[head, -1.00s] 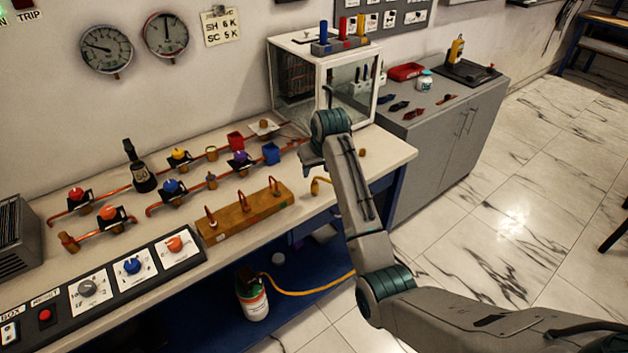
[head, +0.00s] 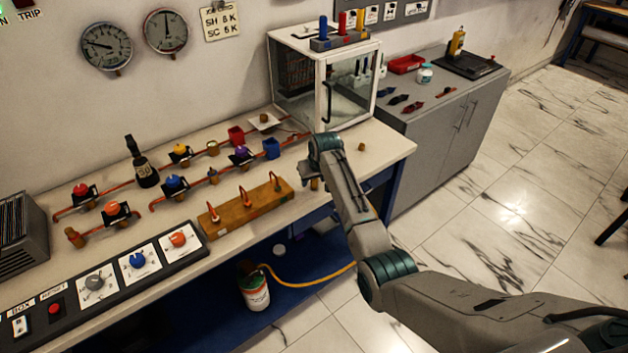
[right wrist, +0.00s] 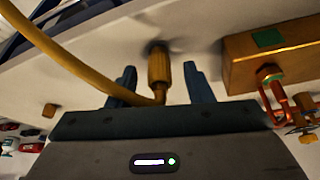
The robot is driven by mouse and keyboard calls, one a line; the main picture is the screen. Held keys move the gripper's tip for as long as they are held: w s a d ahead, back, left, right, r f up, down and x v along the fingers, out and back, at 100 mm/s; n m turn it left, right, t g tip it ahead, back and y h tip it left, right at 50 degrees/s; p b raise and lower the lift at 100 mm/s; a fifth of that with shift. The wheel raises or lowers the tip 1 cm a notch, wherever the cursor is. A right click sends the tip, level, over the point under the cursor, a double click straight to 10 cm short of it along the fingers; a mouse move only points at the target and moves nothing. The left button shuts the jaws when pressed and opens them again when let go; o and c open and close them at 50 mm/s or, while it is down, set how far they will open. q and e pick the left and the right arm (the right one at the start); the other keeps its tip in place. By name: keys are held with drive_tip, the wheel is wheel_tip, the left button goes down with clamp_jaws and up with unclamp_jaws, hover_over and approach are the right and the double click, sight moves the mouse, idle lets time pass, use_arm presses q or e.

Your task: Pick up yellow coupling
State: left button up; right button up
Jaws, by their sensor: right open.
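The yellow coupling (right wrist: 159,68) is a ribbed, brass-yellow cylinder in the right wrist view. It stands between the two spread fingers of my right gripper (right wrist: 160,80), with a gap on each side. A yellow hose (right wrist: 75,75) runs from its near end up to the left. In the head view my right gripper (head: 311,172) is over the front edge of the bench, right of the wooden block. It and my arm hide most of the coupling there. My left gripper is not in view.
A wooden block (head: 238,211) with copper hooks lies close to the gripper; it also shows in the right wrist view (right wrist: 238,68). A small brass piece (head: 361,147) sits on the bench (head: 385,155). A glass-fronted cabinet (head: 350,95) stands behind. A bottle (head: 254,290) with the hose stands below.

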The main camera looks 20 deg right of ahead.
drive_tip(key=shift+c, duration=0.2)
clamp_jaws()
drive_tip(key=shift+r, duration=0.15)
drive_tip(key=shift+r+b, duration=0.5)
drive_tip(key=shift+r, duration=0.1)
drive_tip(key=shift+b+v, duration=0.45)
drive_tip(key=shift+v, duration=0.6)
drive_tip(key=s+r+b, duration=0.1)
drive_tip(key=s+b, duration=0.2)
drive_tip(key=s, duration=1.2)
drive_tip(key=shift+d+r, duration=0.4)
